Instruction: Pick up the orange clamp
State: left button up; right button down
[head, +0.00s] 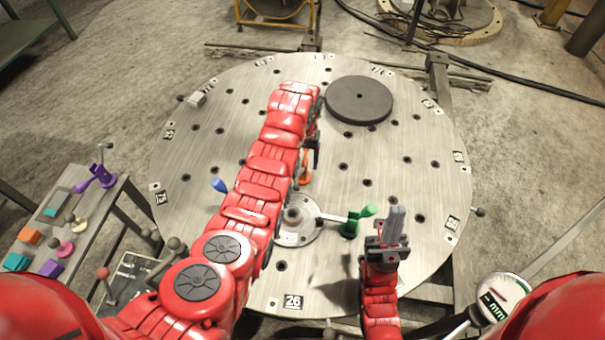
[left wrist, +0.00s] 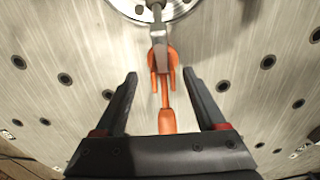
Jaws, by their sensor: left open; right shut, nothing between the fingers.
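The orange clamp (head: 305,168) lies on the round metal table, right of my left arm, which partly hides it in the head view. In the left wrist view the orange clamp (left wrist: 166,120) runs lengthwise between the fingers, its forked end around a grey metal bar. My left gripper (left wrist: 159,76) is open, with a finger on each side of the clamp and gaps on both sides. In the head view my left gripper (head: 314,150) points down near the clamp. My right gripper (head: 394,222) is shut and empty above the front right of the table.
A round hub (head: 297,222) sits at the table's centre, with a green-handled clamp (head: 352,222) at its right and a blue handle (head: 219,185) left. A dark disc (head: 359,99) lies at the back. A side bench (head: 35,226) at left holds a purple clamp (head: 97,178).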

aim_at(303, 169)
pick_arm(q)
jog(key=f, duration=0.1)
jog(key=f+b, duration=0.1)
jog(key=f, duration=0.1)
jog(key=f+b, duration=0.1)
jog(key=f, duration=0.1)
jog(key=shift+w+a, duration=0.15)
jog(key=shift+w, duration=0.15)
jog(key=shift+r, duration=0.1)
jog(key=shift+c, duration=0.3)
grip_shut()
